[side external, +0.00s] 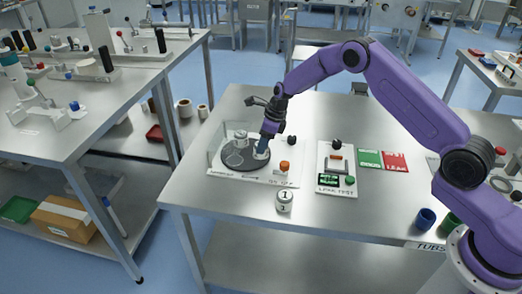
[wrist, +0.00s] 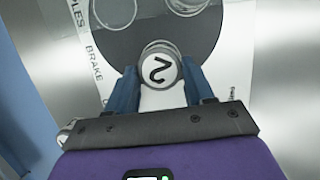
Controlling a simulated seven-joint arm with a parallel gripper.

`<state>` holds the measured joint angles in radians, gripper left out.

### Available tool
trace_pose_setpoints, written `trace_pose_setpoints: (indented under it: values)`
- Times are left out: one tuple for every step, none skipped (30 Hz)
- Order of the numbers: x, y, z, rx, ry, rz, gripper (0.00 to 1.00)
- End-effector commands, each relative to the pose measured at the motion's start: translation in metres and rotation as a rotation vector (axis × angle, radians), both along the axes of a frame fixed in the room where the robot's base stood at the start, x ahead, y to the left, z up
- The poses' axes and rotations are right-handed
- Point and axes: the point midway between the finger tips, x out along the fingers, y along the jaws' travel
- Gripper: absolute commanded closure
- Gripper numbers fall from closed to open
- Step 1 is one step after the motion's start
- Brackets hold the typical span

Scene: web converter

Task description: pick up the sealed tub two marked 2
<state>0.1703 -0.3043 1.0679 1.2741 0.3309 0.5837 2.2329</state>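The tub marked 2 (wrist: 160,68) is a small round tub with a white lid and a dark 2, seen from above in the wrist view. It stands on the dark round plate (side external: 232,159) of the station, and shows partly behind my fingers in the side view (side external: 262,152). My gripper (wrist: 160,80) points down at it, with one blue finger on each side. The tub nearly fills the gap; I cannot tell whether the fingers press on it.
Another tub (side external: 241,137) stands on the same plate, near my gripper. A tub marked 1 (side external: 284,200) stands near the table's front edge. A clear guard (side external: 215,143) borders the plate at left. A leak test panel (side external: 337,168) and green (side external: 369,158) and red (side external: 395,161) cards lie to the right.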

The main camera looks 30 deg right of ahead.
Motion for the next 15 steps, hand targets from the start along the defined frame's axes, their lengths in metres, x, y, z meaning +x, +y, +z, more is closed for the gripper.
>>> trace_pose_setpoints:
  values:
    - [0.0,0.0,0.0,0.0,0.0,0.0,0.75]
    - [0.0,0.0,0.0,0.0,0.0,0.0,0.75]
    - [0.0,0.0,0.0,0.0,0.0,0.0,0.75]
    - [0.0,0.0,0.0,0.0,0.0,0.0,0.75]
    - [0.0,0.0,0.001,0.001,-0.001,0.0,0.75]
    - [0.0,0.0,0.002,0.001,-0.001,0.0,0.75]
    - [0.0,0.0,0.003,0.0,-0.001,0.0,0.75]
    - [0.0,0.0,0.004,0.0,-0.001,0.0,0.75]
    - [0.0,0.0,0.007,0.001,-0.002,0.0,0.75]
    - [0.001,0.0,0.008,0.001,-0.002,0.0,0.75]
    - [0.001,0.0,0.01,0.001,-0.002,0.0,0.75]
    - [0.001,0.0,0.012,0.0,-0.001,0.0,0.75]
    - [0.0,0.0,0.013,0.0,-0.001,0.0,0.75]
    - [0.0,0.0,0.015,0.0,-0.001,0.0,0.75]
    - [0.0,0.0,0.017,0.001,-0.001,0.0,0.75]
